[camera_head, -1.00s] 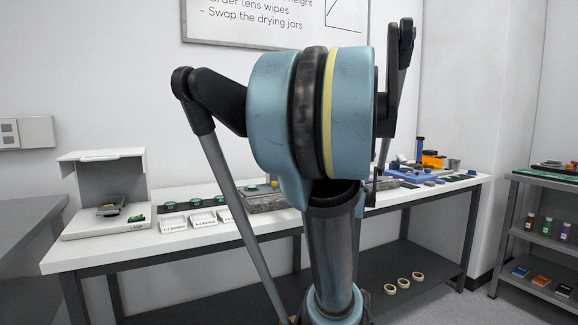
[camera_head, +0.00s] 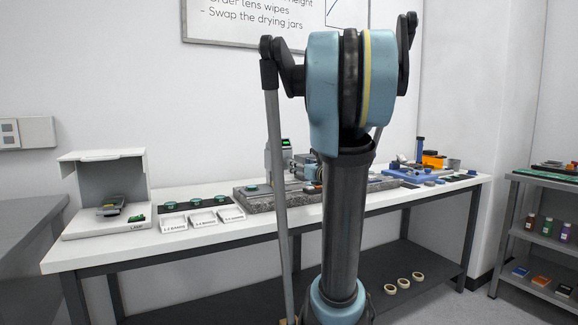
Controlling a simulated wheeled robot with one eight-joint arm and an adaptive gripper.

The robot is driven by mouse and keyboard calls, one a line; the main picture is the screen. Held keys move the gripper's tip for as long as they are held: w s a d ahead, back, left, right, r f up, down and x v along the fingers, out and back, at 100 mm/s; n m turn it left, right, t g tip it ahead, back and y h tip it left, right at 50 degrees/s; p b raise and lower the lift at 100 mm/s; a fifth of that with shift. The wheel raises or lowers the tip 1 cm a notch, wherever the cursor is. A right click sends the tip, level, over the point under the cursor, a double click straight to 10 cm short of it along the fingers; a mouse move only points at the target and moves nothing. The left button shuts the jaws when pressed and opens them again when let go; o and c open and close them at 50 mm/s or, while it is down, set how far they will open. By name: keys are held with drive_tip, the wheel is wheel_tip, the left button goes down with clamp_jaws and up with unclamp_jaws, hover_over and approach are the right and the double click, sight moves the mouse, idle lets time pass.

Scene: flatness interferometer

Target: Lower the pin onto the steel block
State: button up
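A gauge stand with a grey column (camera_head: 270,165) and a small green-lit display (camera_head: 286,143) stands on a speckled grey stone plate (camera_head: 258,205) on the white bench. The pin and the steel block cannot be made out at this size. Some grey and dark parts beside the stand, at the left edge of my arm, may include my gripper, but I cannot separate them from the instrument. My arm hides what lies behind it, and whether the gripper is open or shut does not show.
The white bench (camera_head: 110,240) holds a lamp box (camera_head: 105,220) at left, a dark strip with green discs (camera_head: 196,203) and labelled white trays (camera_head: 203,219). Blue and orange items (camera_head: 433,160) stand at right. A grey shelf (camera_head: 540,240) with bottles is far right.

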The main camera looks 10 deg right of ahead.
sight(287, 161)
drive_tip(key=x, duration=0.9)
drive_tip(key=shift+w+a, duration=0.15)
drive_tip(key=shift+w, duration=0.15)
drive_tip(key=c, duration=1.1)
